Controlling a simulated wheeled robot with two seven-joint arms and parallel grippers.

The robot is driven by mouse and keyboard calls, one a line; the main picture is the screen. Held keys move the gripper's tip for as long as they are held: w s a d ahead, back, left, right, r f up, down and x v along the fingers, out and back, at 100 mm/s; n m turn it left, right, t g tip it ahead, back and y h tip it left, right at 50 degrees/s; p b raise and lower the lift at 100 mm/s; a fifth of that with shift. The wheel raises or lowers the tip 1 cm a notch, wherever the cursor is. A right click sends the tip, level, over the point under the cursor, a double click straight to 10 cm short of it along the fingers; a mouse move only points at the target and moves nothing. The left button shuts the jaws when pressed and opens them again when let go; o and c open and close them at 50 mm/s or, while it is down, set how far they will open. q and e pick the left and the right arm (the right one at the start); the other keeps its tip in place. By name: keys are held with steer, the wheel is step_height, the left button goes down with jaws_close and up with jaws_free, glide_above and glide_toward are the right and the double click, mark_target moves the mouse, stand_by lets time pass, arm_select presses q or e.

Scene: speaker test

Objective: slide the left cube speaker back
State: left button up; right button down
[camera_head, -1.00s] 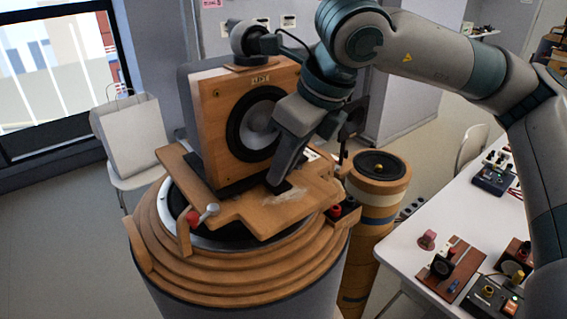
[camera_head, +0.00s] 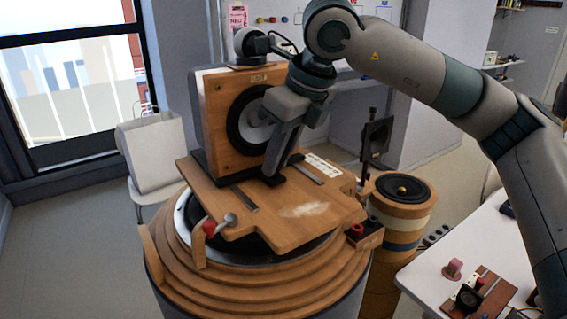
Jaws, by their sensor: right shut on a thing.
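The left cube speaker (camera_head: 215,118) is a wooden box with a grey side, a small plate at the top of its front and a dark round cone. It stands upright on a dark base on a wooden board (camera_head: 265,225) with slots in it. My right gripper (camera_head: 272,178) comes down in front of the speaker, partly covering the cone. It is shut at the low front of the speaker's dark base; the exact grip is hard to see. My left gripper is not in view.
The board sits on a round, stepped wooden stand (camera_head: 270,280). A red-tipped lever (camera_head: 210,228) is at its front left. A banded wooden cylinder (camera_head: 400,215) stands right of it, beside a white table (camera_head: 435,270) with small devices. A white bag (camera_head: 155,150) is on a chair behind left.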

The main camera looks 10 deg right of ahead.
steer(key=shift+w+r, duration=0.15)
steer(key=shift+r, duration=0.1)
steer(key=c, duration=2)
jaws_free()
steer(key=o, duration=0.3)
steer(key=shift+w+a+f, duration=0.1)
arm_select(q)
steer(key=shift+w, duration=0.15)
arm_select(e)
steer(key=shift+w+f, duration=0.1)
